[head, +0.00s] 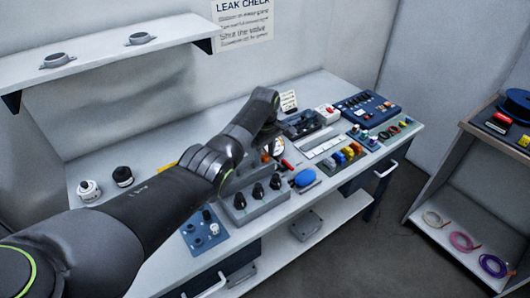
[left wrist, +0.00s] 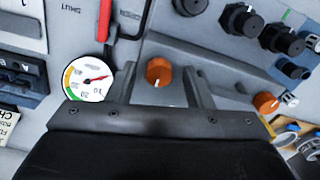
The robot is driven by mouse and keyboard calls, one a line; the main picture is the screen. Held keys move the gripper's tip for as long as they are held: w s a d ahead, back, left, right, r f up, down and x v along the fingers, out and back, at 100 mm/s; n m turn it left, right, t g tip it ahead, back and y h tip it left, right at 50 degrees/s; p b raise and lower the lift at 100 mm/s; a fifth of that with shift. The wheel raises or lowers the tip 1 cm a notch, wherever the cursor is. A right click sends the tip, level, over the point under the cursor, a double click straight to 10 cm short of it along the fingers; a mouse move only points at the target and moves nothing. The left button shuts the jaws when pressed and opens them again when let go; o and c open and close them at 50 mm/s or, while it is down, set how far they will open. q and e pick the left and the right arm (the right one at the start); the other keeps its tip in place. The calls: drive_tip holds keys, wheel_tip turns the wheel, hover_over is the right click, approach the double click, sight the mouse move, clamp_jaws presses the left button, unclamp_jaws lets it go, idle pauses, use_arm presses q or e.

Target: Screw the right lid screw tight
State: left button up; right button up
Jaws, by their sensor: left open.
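Two orange round screw heads show in the left wrist view. One screw (left wrist: 158,70) with a pale slot mark sits between my left gripper's fingers. The other screw (left wrist: 265,102) is farther right, outside the fingers. I cannot tell for sure which is the right lid screw. My left gripper (left wrist: 160,84) is open, one finger on each side of the first screw; contact is not clear. In the head view my left gripper (head: 270,148) points down over the grey fixture, and a small orange spot (head: 265,157) shows beside it. My right gripper is not in view.
A white gauge (left wrist: 90,78) and a red lever (left wrist: 104,20) are close left of the fingers. Several black knobs (left wrist: 240,20) are on the right. A blue oval object (head: 305,177) and coloured parts (head: 345,154) stand on the bench (head: 95,152).

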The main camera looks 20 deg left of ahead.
use_arm(q)
drive_tip(key=shift+c, duration=0.5)
drive_tip(key=c, duration=0.9)
